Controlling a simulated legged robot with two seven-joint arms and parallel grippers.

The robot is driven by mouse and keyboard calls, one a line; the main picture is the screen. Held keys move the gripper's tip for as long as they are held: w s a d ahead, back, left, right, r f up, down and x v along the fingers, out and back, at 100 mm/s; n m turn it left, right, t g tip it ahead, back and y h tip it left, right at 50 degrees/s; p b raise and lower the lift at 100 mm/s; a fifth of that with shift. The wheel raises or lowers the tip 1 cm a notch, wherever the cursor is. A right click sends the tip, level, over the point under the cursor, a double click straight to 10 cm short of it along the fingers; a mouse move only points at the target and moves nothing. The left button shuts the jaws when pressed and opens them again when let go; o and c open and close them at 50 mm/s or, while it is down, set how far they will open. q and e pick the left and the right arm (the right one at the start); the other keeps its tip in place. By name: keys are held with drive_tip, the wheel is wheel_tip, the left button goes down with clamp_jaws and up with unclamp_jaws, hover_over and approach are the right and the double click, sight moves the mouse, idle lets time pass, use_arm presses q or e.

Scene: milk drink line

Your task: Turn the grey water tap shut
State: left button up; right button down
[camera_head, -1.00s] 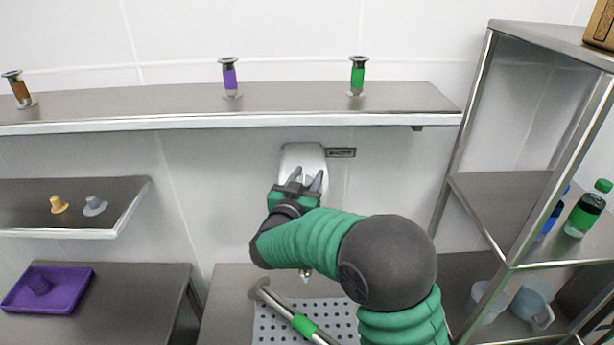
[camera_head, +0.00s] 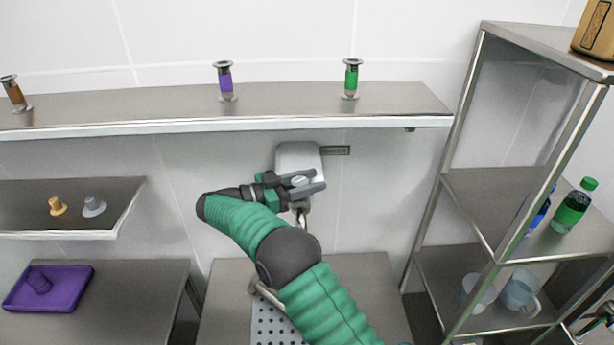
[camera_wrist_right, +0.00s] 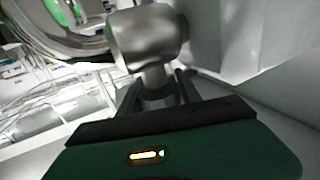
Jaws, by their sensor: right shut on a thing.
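The grey water tap (camera_head: 297,157) is a rounded light-grey body on the back wall below the long shelf, beside a small dark label plate (camera_head: 335,150). Its spout (camera_head: 302,218) hangs below, over a perforated drain plate (camera_head: 270,328). My right gripper (camera_head: 308,183) lies across the front of the tap, fingers pointing right, shut on the tap handle. In the right wrist view the metal handle (camera_wrist_right: 148,40) rises from between the dark fingers (camera_wrist_right: 158,92). My fingers partly hide the handle in the head view. My left gripper is not in view.
The long shelf (camera_head: 150,105) above holds brown, purple and green metal-ended pieces. A metal rack (camera_head: 470,182) with bottles and jugs stands at the right. A small shelf (camera_head: 75,205) and a purple tray (camera_head: 75,291) are at the left.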

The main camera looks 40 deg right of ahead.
drive_tip(key=shift+s+m+g+y+p, duration=0.15)
drive_tip(key=shift+m+g+y+p, duration=0.1)
drive_tip(key=shift+m+g+p, duration=0.5)
drive_tip(key=shift+s+m+g+y+p, duration=0.1)
drive_tip(key=shift+m+g+y+p, duration=0.25)
drive_tip(key=shift+g, duration=0.7)
drive_tip(key=shift+m+g, duration=0.3)
drive_tip(key=c, duration=1.2)
unclamp_jaws()
drive_tip(key=shift+c, duration=0.2)
drive_tip(key=o, duration=0.4)
drive_tip(key=shift+f, duration=0.1)
drive_tip(key=shift+d, duration=0.2)
